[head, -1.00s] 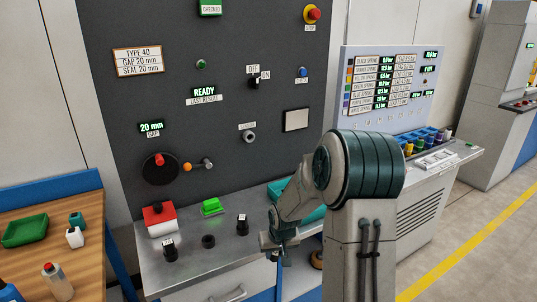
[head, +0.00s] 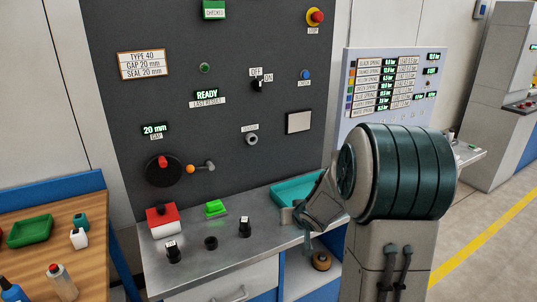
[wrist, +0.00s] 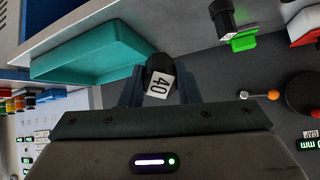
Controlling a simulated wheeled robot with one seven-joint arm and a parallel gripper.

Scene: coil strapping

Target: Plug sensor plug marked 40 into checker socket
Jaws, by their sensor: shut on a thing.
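The sensor plug marked 40 (wrist: 159,82) is black with a white label. My gripper (wrist: 158,90) is shut on it in the wrist view. In the head view my gripper (head: 297,215) is by the bench's right part, near the teal tray, and the plug cannot be made out there. The checker socket (head: 252,139) is a small grey ring under a small label on the dark panel, up and left of my gripper. Nothing is seen in it. I cannot make it out in the wrist view.
Two black labelled plugs (head: 173,252) (head: 244,228) and a black round piece (head: 211,242) stand on the bench. The teal tray (head: 292,190) lies at the right. A red-topped box (head: 162,219), green block (head: 215,208) and lever (head: 200,167) are near the panel.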

